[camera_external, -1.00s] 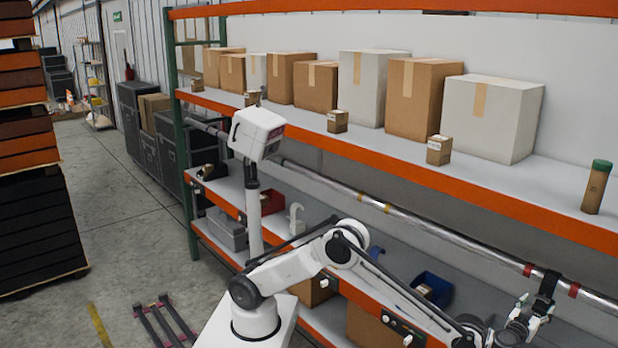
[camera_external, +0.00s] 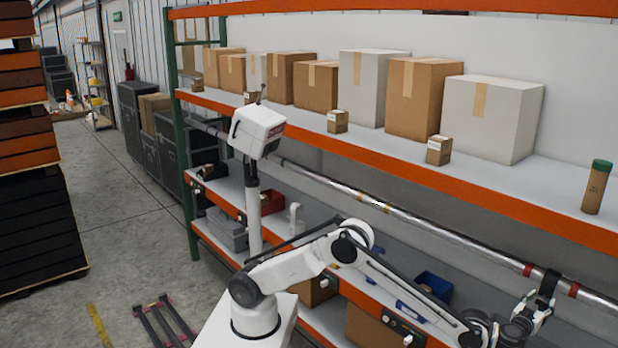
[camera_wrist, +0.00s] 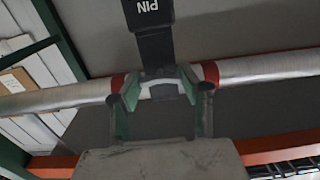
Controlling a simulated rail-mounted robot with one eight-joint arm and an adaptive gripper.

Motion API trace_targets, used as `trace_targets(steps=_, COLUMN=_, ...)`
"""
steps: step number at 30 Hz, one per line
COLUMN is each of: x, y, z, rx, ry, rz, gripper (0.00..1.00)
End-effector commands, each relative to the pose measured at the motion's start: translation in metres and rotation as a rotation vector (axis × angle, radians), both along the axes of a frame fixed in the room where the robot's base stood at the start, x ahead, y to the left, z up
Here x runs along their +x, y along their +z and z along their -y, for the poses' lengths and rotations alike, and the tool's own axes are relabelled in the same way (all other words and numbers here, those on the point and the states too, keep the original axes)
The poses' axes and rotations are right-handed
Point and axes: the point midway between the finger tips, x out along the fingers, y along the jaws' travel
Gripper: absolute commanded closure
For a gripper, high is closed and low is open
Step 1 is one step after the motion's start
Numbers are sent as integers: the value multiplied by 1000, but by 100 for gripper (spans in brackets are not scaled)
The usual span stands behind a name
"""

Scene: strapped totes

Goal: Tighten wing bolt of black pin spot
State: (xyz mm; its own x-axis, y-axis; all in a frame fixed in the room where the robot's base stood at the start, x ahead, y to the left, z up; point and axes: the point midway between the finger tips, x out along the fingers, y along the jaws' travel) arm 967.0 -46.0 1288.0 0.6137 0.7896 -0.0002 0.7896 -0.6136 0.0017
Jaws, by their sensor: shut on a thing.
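The black pin spot (camera_wrist: 150,14), marked "PIN", is at the top of the wrist view. Its black clamp (camera_wrist: 157,55) hangs on a silver pipe between two red bands. In the external view the black pin spot (camera_external: 547,285) is at the lower right. My gripper (camera_wrist: 160,88) is right below the clamp, with its green-padded fingers on either side of a small pale curved piece (camera_wrist: 163,88), which looks like the wing bolt. The fingers are shut on it, though the contact is partly hidden. In the external view my gripper (camera_external: 537,304) touches or nearly touches the clamp's lower end.
The silver pipe (camera_external: 440,228) runs along the orange rack, below a shelf of boxes (camera_external: 423,98). A brown tube with a green cap (camera_external: 597,187) stands above on that shelf. A blue bin (camera_external: 433,287) is on the lower shelf. The floor at left is mostly open.

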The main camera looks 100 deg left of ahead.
Motion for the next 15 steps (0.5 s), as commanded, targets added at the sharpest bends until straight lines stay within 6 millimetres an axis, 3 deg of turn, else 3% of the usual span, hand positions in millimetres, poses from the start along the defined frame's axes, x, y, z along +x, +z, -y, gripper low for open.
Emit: trace_targets(steps=15, x=0, y=-3, z=0, rx=98, ry=6, rz=-126, gripper=89)
